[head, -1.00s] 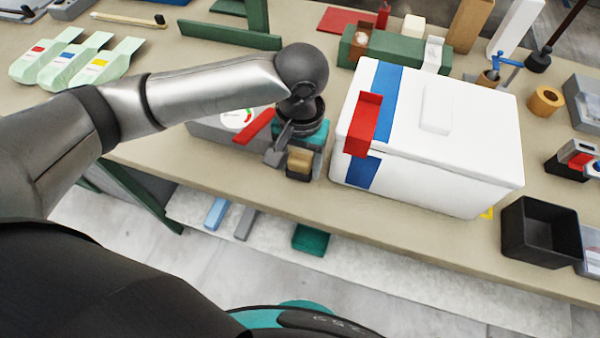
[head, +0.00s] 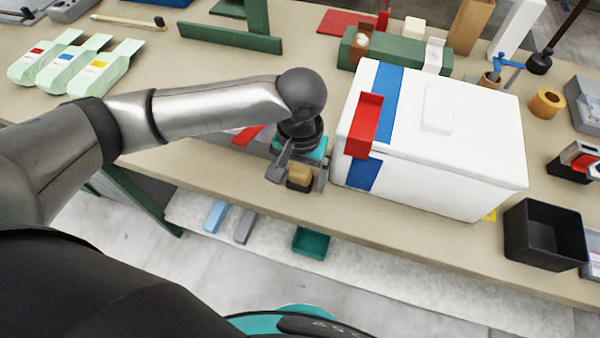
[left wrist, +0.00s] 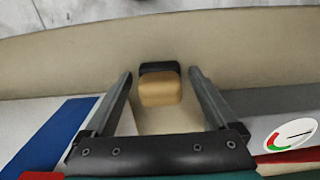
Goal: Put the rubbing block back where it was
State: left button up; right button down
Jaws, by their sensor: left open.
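The rubbing block (head: 299,175) has a tan top and a dark base. It stands near the front edge of the bench, just left of the white box. My left gripper (head: 300,179) points down at it, with one finger on each side. In the left wrist view the block (left wrist: 160,91) sits between the spread fingers of the left gripper (left wrist: 160,75), with a gap on both sides. The left gripper is open. My right gripper does not show.
A white box (head: 450,137) with a red holder (head: 363,125) stands close to the right of the gripper. A dial gauge (left wrist: 287,134) shows in the left wrist view. A black bin (head: 541,235) stands farther right. The bench's front edge is near.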

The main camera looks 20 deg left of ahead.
aim_at(301, 170)
pick_arm(q)
notch_tip(301, 170, up, 12)
jog(key=p, duration=0.3)
jog(key=shift+r, duration=0.15)
dwell(0.6)
